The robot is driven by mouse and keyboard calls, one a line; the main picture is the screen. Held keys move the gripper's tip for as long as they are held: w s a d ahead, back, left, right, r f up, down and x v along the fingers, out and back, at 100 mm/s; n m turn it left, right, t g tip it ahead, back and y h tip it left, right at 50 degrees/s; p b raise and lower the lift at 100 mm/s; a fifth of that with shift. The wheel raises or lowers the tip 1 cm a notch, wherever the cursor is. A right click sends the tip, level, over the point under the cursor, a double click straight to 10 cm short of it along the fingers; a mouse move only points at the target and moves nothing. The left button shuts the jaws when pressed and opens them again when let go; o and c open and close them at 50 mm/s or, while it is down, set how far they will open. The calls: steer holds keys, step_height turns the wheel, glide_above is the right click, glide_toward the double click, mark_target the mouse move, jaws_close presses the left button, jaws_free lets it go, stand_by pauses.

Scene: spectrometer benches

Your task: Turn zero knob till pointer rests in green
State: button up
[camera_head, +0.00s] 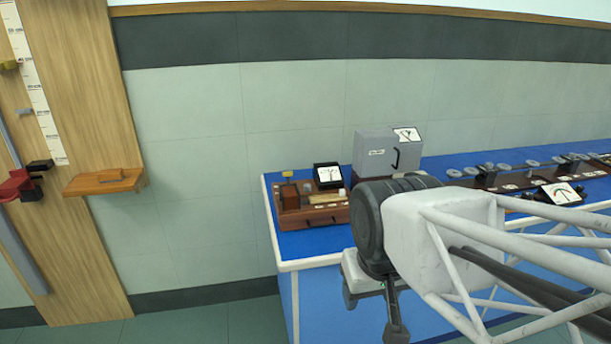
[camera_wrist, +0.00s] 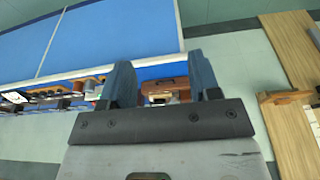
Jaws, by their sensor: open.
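Three dial meters show on the blue bench (camera_head: 290,243) in the head view. A tilted black-framed meter (camera_head: 562,193) at the right has a coloured arc. A smaller meter (camera_head: 328,174) stands by a wooden instrument (camera_head: 318,217) at the left, and another meter (camera_head: 407,134) is by a grey box (camera_head: 374,153). I cannot make out the zero knob or read any pointer. My gripper (camera_head: 372,308) hangs in front of the bench, apart from the meters. In the wrist view my gripper (camera_wrist: 161,82) is open and empty, with a wooden instrument (camera_wrist: 165,89) seen beyond its fingers.
A long dark rail (camera_head: 500,181) with several disc-shaped parts lies along the bench's right side. My arm covers part of the bench front. A wooden wall board (camera_head: 100,230) with a small shelf (camera_head: 105,182) stands at the left. Floor between board and bench is clear.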

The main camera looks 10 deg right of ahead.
steer(key=w+r+m, duration=0.2)
steer(key=w, duration=0.6)
steer(key=w+r+m, duration=0.2)
steer(key=w+r, duration=0.1)
steer(key=w, duration=0.5)
steer(key=m+g, duration=0.3)
steer(key=m, duration=0.9)
glide_above(307, 185)
steer(key=f, duration=1.5)
steer(key=shift+s+f, duration=0.15)
steer(key=shift+s, duration=0.25)
steer(key=shift+w+f, duration=0.3)
steer(key=shift+w, duration=0.1)
steer(key=shift+f, duration=3.9)
